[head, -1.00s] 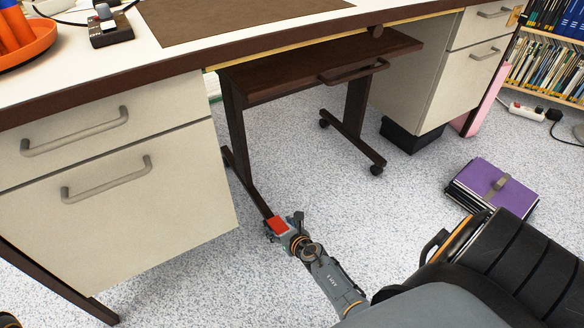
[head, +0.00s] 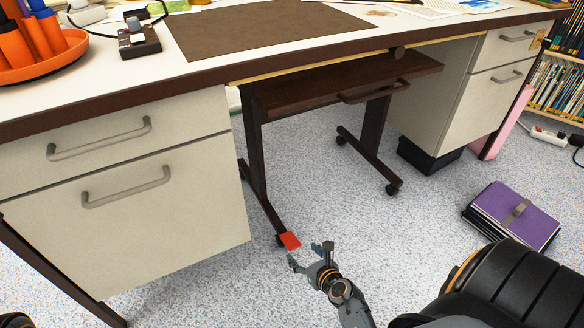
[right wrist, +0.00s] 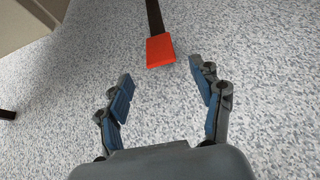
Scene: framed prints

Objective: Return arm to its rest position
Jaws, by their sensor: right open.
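My right gripper (head: 311,254) is low over the speckled floor, in front of the desk. Its two fingers are spread apart with nothing between them; this also shows in the right wrist view (right wrist: 162,85). A red flat piece (head: 290,241) lies just beyond the fingertips, at the near end of the dark cart's foot. In the right wrist view the red piece (right wrist: 160,50) is ahead of the fingers, apart from them. My left gripper is not in view.
The desk's drawer unit (head: 130,200) stands at left. A dark wheeled cart (head: 300,95) stands under the desk. A purple-topped stack (head: 512,212) lies on the floor at right. An orange tray (head: 45,70) is on the desk.

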